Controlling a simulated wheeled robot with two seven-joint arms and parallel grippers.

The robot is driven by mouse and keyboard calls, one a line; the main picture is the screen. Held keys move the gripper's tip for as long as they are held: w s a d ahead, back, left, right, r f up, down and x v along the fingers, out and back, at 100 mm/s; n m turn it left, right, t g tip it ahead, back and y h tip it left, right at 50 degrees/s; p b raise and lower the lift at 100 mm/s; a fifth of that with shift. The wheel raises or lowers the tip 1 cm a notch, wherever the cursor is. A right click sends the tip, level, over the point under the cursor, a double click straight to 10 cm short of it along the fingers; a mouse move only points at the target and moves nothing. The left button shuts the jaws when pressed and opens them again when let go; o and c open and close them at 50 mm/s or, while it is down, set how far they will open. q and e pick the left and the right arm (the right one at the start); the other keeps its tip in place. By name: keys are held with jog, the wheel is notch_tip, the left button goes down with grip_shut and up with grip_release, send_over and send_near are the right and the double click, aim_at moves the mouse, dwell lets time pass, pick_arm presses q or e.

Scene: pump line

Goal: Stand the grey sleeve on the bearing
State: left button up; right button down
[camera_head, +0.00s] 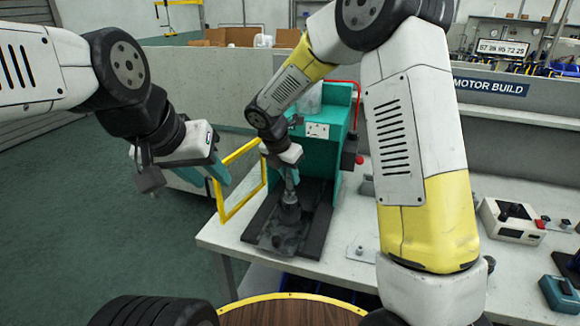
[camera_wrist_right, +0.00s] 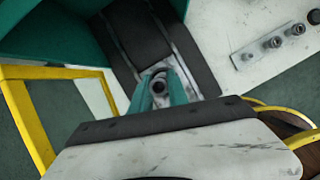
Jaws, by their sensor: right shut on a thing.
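My right gripper (camera_head: 291,184) points down over the press bed and is shut on the grey sleeve. In the right wrist view the sleeve shows as a small dark-centred ring (camera_wrist_right: 159,86) between the teal fingers. A dark grey rounded housing (camera_head: 290,212) stands on the bed directly below the right gripper. The bearing cannot be told apart from it, and I cannot tell whether the sleeve touches it. My left gripper (camera_head: 207,176) hangs left of the press, beside the yellow frame, with its teal fingers apart and empty.
The teal press (camera_head: 328,112) rises behind the right gripper. A yellow guard frame (camera_head: 240,180) stands open on its left. On the white bench (camera_head: 340,262) lie a small plate with studs (camera_head: 361,253) and a control box (camera_head: 511,221). Open floor lies left.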

jog(key=shift+f, duration=0.3)
jog(key=c, duration=1.2)
grip_release()
jog(key=shift+o, duration=1.3)
jog(key=shift+r, duration=3.05)
